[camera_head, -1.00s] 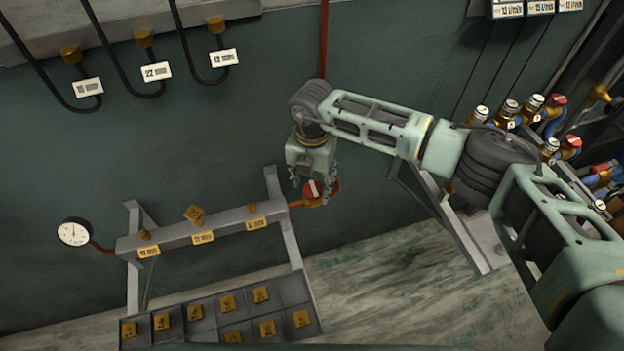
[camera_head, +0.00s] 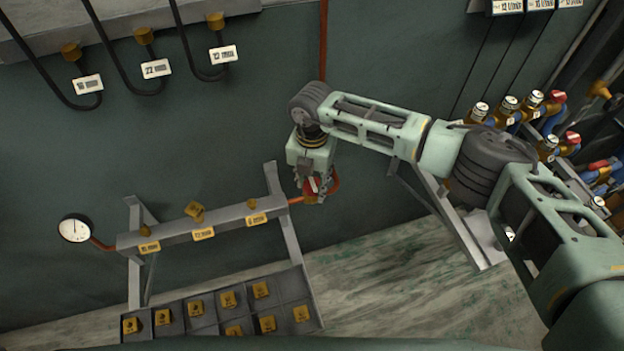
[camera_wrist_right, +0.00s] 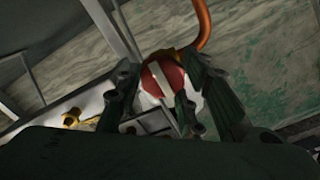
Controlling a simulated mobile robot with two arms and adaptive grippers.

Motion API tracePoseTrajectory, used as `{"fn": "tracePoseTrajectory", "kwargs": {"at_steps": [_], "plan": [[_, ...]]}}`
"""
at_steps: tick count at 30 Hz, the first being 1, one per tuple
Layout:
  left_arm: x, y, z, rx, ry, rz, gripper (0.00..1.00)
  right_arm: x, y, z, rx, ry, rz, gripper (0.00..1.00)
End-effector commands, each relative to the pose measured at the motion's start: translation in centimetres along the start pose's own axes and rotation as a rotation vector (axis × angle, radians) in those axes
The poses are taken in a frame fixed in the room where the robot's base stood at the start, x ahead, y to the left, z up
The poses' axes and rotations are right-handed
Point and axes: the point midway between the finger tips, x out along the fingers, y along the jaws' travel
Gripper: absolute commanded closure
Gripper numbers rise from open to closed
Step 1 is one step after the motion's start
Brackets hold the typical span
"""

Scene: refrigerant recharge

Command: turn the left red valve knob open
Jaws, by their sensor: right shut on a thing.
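The red valve knob (camera_head: 311,186) sits at the right end of the manifold bar (camera_head: 186,236), by the orange pipe. In the right wrist view the knob (camera_wrist_right: 163,78) is round and red with a white stripe across it. My right gripper (camera_head: 313,190) comes down over the knob from above. Its fingers (camera_wrist_right: 160,95) stand on both sides of the knob and are shut on it. The gripper hides part of the knob and the valve body in the head view. My left gripper does not show.
A pressure gauge (camera_head: 74,230) is at the left end of the bar. A dark tray (camera_head: 285,290) with several brass fittings lies below. Several hoses with labels hang at the upper left. More valves (camera_head: 540,110) with red and blue parts are at the right.

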Motion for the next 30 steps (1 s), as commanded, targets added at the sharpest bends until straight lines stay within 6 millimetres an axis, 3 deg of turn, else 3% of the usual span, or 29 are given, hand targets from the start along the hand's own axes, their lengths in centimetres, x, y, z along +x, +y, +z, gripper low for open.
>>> {"fn": "tracePoseTrajectory", "kwargs": {"at_steps": [11,30], "plan": [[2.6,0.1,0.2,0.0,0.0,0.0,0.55,0.3,0.3,0.0,-0.133,-0.005,0.008,0.91],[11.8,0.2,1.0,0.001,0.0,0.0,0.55,0.5,0.3,-0.3,-0.719,-0.008,0.009,0.91]]}}
